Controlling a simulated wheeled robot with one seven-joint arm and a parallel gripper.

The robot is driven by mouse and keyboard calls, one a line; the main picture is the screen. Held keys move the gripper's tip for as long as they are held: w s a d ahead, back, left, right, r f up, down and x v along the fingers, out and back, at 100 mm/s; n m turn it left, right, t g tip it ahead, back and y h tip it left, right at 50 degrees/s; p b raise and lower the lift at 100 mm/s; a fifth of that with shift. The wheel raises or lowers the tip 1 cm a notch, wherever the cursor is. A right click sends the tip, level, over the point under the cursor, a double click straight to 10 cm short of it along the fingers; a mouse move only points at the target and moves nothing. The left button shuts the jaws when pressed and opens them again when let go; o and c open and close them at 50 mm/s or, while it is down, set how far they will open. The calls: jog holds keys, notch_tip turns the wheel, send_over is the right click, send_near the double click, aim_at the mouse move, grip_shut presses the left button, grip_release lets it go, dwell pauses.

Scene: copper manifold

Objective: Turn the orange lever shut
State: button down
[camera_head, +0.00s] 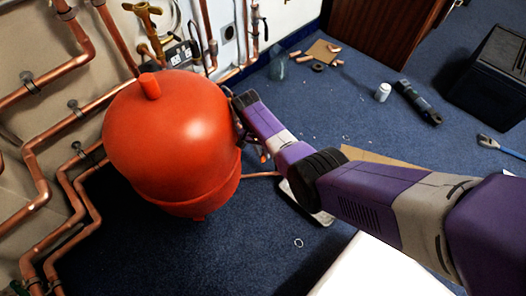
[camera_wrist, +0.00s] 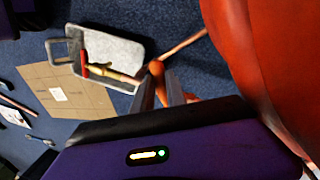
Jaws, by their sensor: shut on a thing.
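The orange lever (camera_wrist: 156,68) shows in the wrist view as a small rounded orange end between my fingertips. My gripper (camera_wrist: 164,90) is shut on it, and the fingers hide the rest of its length. A brass valve body or fitting (camera_wrist: 112,73) lies just beyond it, with a copper pipe (camera_wrist: 185,46) running off to the upper right. In the head view my gripper (camera_head: 262,155) is beside the right side of the red tank, low down. The tank and my wrist hide most of it, so the lever's angle cannot be told there.
The large red tank (camera_head: 170,130) stands close beside my gripper and fills the right of the wrist view. Copper pipes (camera_head: 50,150) line the wall. A grey tray (camera_wrist: 125,55) and cardboard (camera_wrist: 60,88) lie on the blue carpet. A black box (camera_head: 492,75) stands far right.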

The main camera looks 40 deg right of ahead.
aim_at(263, 154)
jog(key=c, duration=1.3)
grip_release()
jog(key=shift+c, duration=0.2)
notch_tip(263, 154, up, 20)
jog(key=p, duration=1)
